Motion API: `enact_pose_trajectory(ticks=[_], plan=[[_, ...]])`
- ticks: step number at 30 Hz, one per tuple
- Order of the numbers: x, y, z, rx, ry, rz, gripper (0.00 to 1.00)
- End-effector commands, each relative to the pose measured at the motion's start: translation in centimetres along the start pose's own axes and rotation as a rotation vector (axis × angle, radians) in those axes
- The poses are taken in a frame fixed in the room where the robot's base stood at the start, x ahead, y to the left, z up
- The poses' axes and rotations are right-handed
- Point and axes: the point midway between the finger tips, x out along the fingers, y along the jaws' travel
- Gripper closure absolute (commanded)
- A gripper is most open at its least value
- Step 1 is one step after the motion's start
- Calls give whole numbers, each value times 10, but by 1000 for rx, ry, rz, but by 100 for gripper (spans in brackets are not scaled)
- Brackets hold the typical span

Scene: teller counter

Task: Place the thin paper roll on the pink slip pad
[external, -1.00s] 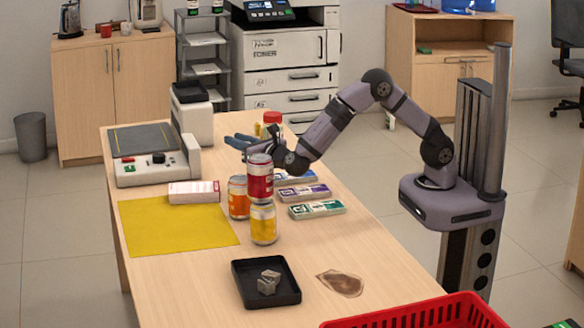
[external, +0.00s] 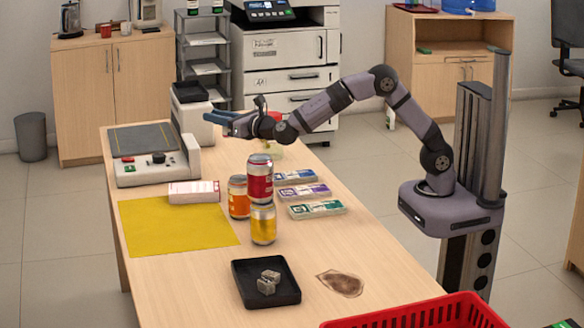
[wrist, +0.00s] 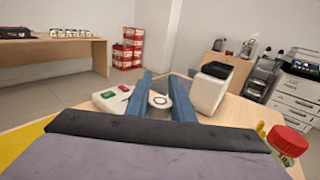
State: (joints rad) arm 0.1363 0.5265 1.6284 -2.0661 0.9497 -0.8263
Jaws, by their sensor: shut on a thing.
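My gripper (external: 228,118) is raised above the far part of the counter, level with the grey machine. In the wrist view, its blue fingers (wrist: 158,88) are shut on a white paper roll (wrist: 158,100), with a dark ring on its end facing the camera. The roll is hard to make out in the external view. A white block with a pinkish-red edge (external: 193,192) lies by the yellow sheet; I cannot tell whether it is the pink slip pad. Blue (external: 295,177), purple (external: 303,191) and green (external: 317,209) packs lie right of the cans.
Red (external: 259,181), orange (external: 238,197) and yellow (external: 263,224) cans stand close together mid-counter. A jar with a red lid (wrist: 289,140) stands near my gripper. A black tray (external: 249,294) holds metal pieces. The yellow sheet (external: 175,226) has free room.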

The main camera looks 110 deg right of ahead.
Motion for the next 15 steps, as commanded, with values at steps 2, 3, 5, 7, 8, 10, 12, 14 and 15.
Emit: enact_pose_trajectory(ticks=[2,3,5,7,8,10,12,14,15], plan=[[0,28,3,-2,0,101,100],[0,41,3,-3,1,153,100],[-2,57,0,-4,1,212,100],[-5,70,-4,-4,2,265,100],[-6,74,-7,-4,2,281,100],[-8,81,-12,-3,3,312,100],[-9,86,-17,-4,3,330,100],[-10,88,-19,-2,2,340,100],[-10,89,-20,-2,2,344,100]])
